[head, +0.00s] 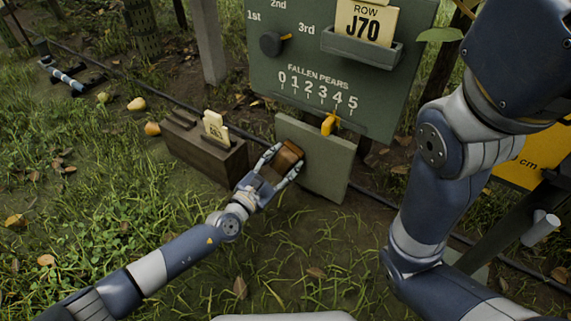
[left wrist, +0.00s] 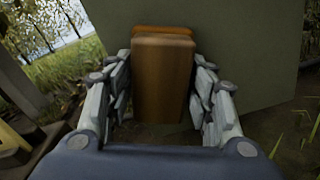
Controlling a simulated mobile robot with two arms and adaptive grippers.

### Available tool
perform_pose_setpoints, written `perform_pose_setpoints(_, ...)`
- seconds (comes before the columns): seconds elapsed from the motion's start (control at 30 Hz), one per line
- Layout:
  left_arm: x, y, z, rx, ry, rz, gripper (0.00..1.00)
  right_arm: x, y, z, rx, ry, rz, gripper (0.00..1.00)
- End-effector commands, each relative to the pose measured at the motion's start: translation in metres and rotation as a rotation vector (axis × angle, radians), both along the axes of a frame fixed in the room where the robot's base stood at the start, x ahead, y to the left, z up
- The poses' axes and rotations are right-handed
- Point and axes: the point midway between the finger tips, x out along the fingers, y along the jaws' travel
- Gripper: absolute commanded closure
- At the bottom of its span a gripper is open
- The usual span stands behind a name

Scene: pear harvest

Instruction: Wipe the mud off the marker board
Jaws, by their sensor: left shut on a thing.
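My left gripper (head: 283,160) is shut on a brown block-shaped wiper (head: 289,152). In the left wrist view the wiper (left wrist: 162,80) stands upright between the two fingers. The plain grey-green marker board (head: 325,168) stands low in front of the gripper, beneath the large green sign. The wiper is at the board's left part; I cannot tell whether it touches. In the left wrist view the board (left wrist: 245,50) fills the area behind and right of the wiper. I see no clear mud on its visible face; the part behind the wiper and fingers is hidden. My right gripper is out of view.
The green sign (head: 270,75) carries a dial, a yellow slider (head: 329,123) and a J70 card (head: 365,25). A dark wooden box (head: 205,150) with a card stands left of the board. Pears (head: 152,128) lie farther left. Open grass lies in front.

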Motion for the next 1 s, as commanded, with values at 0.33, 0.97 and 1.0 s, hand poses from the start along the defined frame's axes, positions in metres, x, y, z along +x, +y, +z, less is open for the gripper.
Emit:
perform_pose_setpoints(0.33,-0.009,0.011,0.004,-0.003,-0.004,0.007,0.8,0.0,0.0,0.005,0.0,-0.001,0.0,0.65)
perform_pose_setpoints(0.97,-0.047,0.036,0.003,-0.003,-0.004,0.003,0.8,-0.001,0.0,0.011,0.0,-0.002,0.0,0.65)
perform_pose_setpoints(1.0,-0.047,0.036,0.003,-0.003,-0.004,0.003,0.8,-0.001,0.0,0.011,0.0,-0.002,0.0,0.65)
